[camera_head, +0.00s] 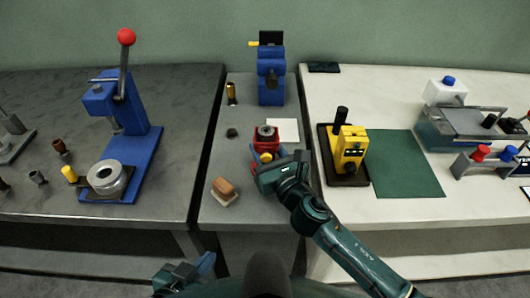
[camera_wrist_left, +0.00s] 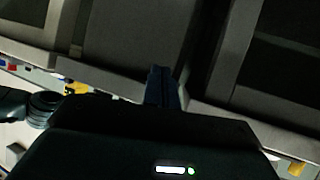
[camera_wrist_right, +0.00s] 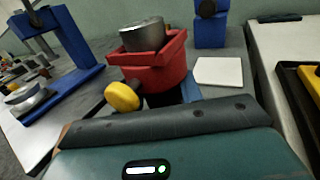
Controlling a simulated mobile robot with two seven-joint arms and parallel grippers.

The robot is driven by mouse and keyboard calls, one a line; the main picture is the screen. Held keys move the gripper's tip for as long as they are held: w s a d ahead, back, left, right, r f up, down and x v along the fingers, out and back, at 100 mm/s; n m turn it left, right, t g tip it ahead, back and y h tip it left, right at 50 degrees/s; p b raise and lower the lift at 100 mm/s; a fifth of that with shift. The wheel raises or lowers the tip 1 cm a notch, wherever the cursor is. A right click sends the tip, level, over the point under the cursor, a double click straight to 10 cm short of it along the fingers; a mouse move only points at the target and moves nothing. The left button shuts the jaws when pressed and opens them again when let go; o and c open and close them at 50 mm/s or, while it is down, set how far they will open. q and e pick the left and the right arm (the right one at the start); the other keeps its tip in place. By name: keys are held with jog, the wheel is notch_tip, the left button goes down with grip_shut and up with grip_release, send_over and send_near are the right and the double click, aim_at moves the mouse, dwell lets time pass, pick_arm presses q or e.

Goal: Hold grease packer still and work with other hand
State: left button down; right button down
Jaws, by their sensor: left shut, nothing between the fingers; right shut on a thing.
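The grease packer (camera_head: 265,143), a red body with a grey metal cylinder on top, stands on the middle table. In the right wrist view the red body (camera_wrist_right: 150,78) is close up, with a yellow knob (camera_wrist_right: 122,96) at its near left side. My right gripper (camera_head: 270,162) reaches in from the front right and is shut on the packer's lower part; the exact contact is mostly hidden behind the wrist. My left gripper (camera_head: 206,262) is low at the front, off the tables. Its fingers (camera_wrist_left: 162,86) are together and empty.
A wooden-handled block (camera_head: 224,190), a dark small piece (camera_head: 232,132) and a white sheet (camera_head: 284,130) lie near the packer. A blue machine (camera_head: 270,85) stands behind. A blue press (camera_head: 130,140) is left; a yellow device (camera_head: 350,148) and green mat (camera_head: 405,165) are right.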

pick_arm(q)
jog(key=shift+r, duration=0.1)
jog(key=w+a+r+m+h, duration=0.1)
jog(key=a+r+m, duration=0.1)
jog(key=m, duration=0.8)
jog(key=w+a+r+m+h, duration=0.2)
jog(key=r+m, duration=0.1)
jog(key=m, duration=0.7)
jog(key=w+a+r+m+h, duration=0.1)
jog(key=w+a+r+m, duration=0.1)
jog(key=m, duration=0.8)
jog(key=shift+a+r+m+h, duration=0.2)
jog(key=shift+r+m+h, duration=0.15)
jog(key=shift+r, duration=0.45)
jog(key=w+n, duration=0.1)
jog(key=w+r+n+t+y, duration=0.1)
jog(key=w+r+n+y, duration=0.1)
jog(key=w+n, duration=0.1)
jog(key=shift+w+r+t, duration=0.1)
jog(key=shift+t, duration=0.2)
jog(key=w+d+r+n+g+y, duration=0.2)
jog(key=w+d+r+n+g, duration=0.15)
jog(key=d+r+n, duration=0.75)
jog(key=s+d+r+n+g, duration=0.2)
jog(key=s+d+r+g, duration=0.1)
jog(key=s, duration=0.4)
jog(key=shift+s+d+r+g+y, duration=0.35)
jog(key=shift+r+g, duration=0.1)
jog(key=shift+r, duration=0.1)
